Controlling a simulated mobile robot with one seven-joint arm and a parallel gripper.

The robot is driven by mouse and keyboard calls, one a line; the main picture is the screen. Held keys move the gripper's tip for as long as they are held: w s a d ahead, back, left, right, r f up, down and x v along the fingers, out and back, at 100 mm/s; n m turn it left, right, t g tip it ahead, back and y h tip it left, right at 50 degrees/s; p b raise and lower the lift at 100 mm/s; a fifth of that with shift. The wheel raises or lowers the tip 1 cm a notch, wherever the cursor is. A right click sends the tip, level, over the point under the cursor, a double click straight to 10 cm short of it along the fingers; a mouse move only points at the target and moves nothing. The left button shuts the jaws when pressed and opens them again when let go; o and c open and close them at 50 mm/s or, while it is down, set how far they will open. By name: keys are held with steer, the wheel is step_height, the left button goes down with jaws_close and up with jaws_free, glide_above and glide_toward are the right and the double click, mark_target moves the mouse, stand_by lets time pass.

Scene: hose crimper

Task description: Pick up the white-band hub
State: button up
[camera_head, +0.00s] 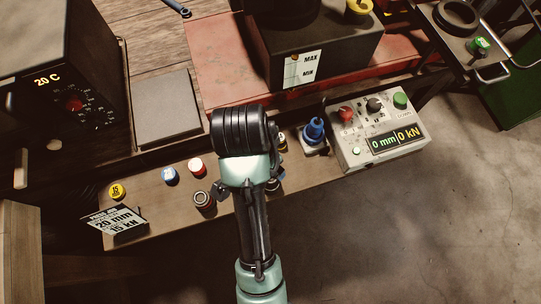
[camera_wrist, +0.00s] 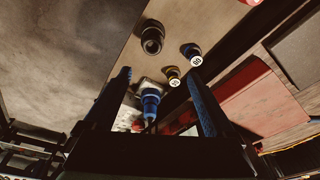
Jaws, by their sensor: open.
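My gripper (camera_wrist: 159,76) is open in the wrist view, its two dark blue fingers spread with nothing held between them. A dark round hub with an open bore (camera_wrist: 152,38) stands on the bench beyond the fingertips. I cannot make out a white band on it. My fingers are largely hidden in the head view.
Caps in yellow (camera_head: 116,191), blue-white (camera_head: 170,175) and red-white (camera_head: 197,167) stand on the bench's left part. A blue fitting (camera_head: 314,130) and a control box (camera_head: 376,130) stand right of my wrist. A sign (camera_head: 117,222) stands at the front left edge.

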steer(key=shift+g, duration=0.4)
steer(key=f, duration=0.4)
steer(key=s+f, duration=0.1)
steer(key=f, duration=0.1)
steer(key=shift+d+f, duration=0.2)
steer(key=shift+d, duration=0.1)
steer(key=shift+w+d+f+p, duration=0.1)
steer(key=shift+w+f, duration=0.05)
steer(key=shift+f, duration=0.85)
steer(key=shift+w+d+f+p, duration=0.1)
steer(key=shift+f+p, duration=0.05)
steer(key=shift+f, duration=0.85)
steer(key=shift+w+d+f+p, duration=0.1)
steer(key=shift+w+f, duration=0.05)
steer(key=shift+f, duration=0.85)
jaws_close()
